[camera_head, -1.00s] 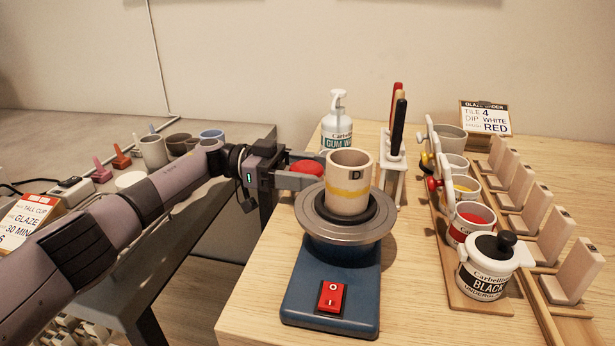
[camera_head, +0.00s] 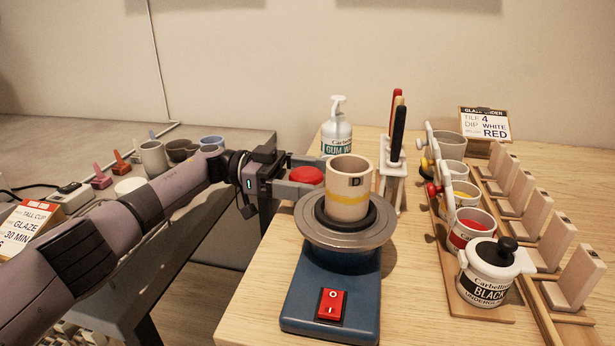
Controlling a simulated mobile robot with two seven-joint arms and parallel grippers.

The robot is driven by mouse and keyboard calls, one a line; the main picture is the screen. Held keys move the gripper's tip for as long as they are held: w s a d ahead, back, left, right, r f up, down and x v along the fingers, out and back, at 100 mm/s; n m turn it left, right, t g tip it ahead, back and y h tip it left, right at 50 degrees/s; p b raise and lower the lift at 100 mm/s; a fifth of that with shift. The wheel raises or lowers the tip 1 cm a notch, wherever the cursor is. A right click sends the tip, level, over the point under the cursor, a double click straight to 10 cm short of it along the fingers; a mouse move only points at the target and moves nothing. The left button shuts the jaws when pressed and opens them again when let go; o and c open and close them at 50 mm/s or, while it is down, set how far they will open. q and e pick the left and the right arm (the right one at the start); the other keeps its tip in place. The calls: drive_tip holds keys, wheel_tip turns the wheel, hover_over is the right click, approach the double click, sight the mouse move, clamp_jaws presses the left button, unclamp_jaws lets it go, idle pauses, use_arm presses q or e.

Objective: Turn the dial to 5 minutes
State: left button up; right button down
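A round red piece (camera_head: 306,175) stands on the wooden table behind and left of the blue wheel; it may be the dial, but no minute marks or pointer can be read on it. My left gripper (camera_head: 304,178) reaches in from the left at its height. One finger passes along its near side and the other along its far side, so the fingers straddle it. Whether they press on it cannot be told. My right gripper is not in view.
A cup marked D (camera_head: 348,196) stands on the wheel (camera_head: 331,283), close right of my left gripper. Behind are a gum bottle (camera_head: 337,132) and a tool holder (camera_head: 392,186). Several glaze pots stand at the right. A gap separates the grey table (camera_head: 235,150) from the wooden one.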

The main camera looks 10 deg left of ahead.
sight(307, 171)
use_arm(q)
wheel_tip(307, 171, up, 20)
drive_tip(key=p, duration=0.2)
idle(0.4)
